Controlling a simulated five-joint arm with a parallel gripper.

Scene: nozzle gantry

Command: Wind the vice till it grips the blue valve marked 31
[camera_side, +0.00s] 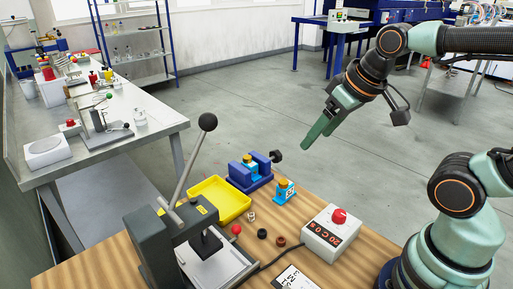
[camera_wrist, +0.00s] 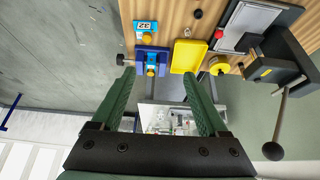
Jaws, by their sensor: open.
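The blue vice (camera_side: 243,179) stands at the far edge of the wooden bench, its black winding knob (camera_side: 276,156) at the right; the vice also shows in the wrist view (camera_wrist: 139,66), knob at left. A light-blue valve with a yellow top (camera_side: 249,162) sits between its jaws; its number is unreadable and I cannot tell whether the jaws touch it. A second such valve (camera_side: 285,192) stands beside the vice; its label looks like 32 in the wrist view (camera_wrist: 146,27). My gripper (camera_side: 309,143) is open and empty, above and right of the vice; both green fingers show in the wrist view (camera_wrist: 158,74).
A yellow tray (camera_side: 222,207) lies left of the vice. A lever press (camera_side: 165,240) with a tall black-knobbed handle (camera_side: 207,122) stands at the left front. A control box (camera_side: 325,238) with a red button stands at the right. Small round parts lie between.

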